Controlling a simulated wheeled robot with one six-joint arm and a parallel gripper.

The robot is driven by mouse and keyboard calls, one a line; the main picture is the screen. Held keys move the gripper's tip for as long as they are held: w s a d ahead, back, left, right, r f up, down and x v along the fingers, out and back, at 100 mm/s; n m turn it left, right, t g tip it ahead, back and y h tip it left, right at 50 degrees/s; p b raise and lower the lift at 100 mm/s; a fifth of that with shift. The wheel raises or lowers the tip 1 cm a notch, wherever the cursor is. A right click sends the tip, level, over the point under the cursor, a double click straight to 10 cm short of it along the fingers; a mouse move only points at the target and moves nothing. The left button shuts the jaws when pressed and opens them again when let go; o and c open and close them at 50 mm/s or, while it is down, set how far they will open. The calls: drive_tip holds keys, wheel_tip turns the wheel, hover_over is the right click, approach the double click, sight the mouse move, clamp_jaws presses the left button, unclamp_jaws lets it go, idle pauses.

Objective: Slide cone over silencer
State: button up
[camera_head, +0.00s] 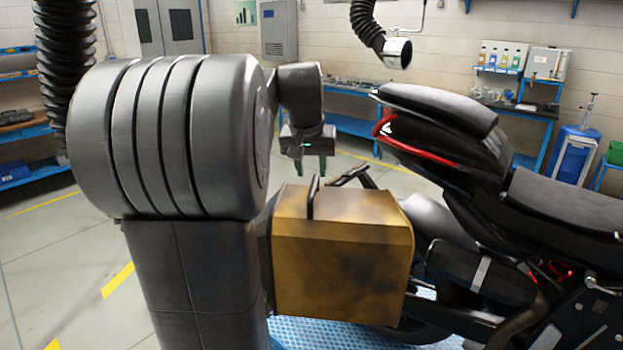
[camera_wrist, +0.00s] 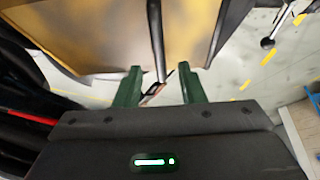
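A metallic cone (camera_head: 397,53) hangs at the end of a black ribbed hose at the top right of the head view, above the motorcycle's tail. A smooth grey rounded part (camera_head: 428,215) beside the motorcycle's rear may be the silencer; the yellow box and bike partly hide it, so I cannot be sure. My gripper (camera_head: 311,168) points down behind the yellow box, left of and below the cone and apart from it. Its green fingers are spread with nothing held, as the wrist view (camera_wrist: 160,82) also shows. Neither cone nor silencer is clearly visible there.
The yellow-brown box (camera_head: 340,260) with a black handle (camera_head: 312,197) stands close to my gripper. The black motorcycle (camera_head: 440,105) fills the right side. Blue shelves (camera_head: 357,125) line the back wall. Another ribbed hose (camera_head: 66,80) hangs at left.

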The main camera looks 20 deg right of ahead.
sight(313, 185)
drive_tip(key=shift+x, duration=2.2)
drive_tip(key=shift+c, duration=0.3)
clamp_jaws()
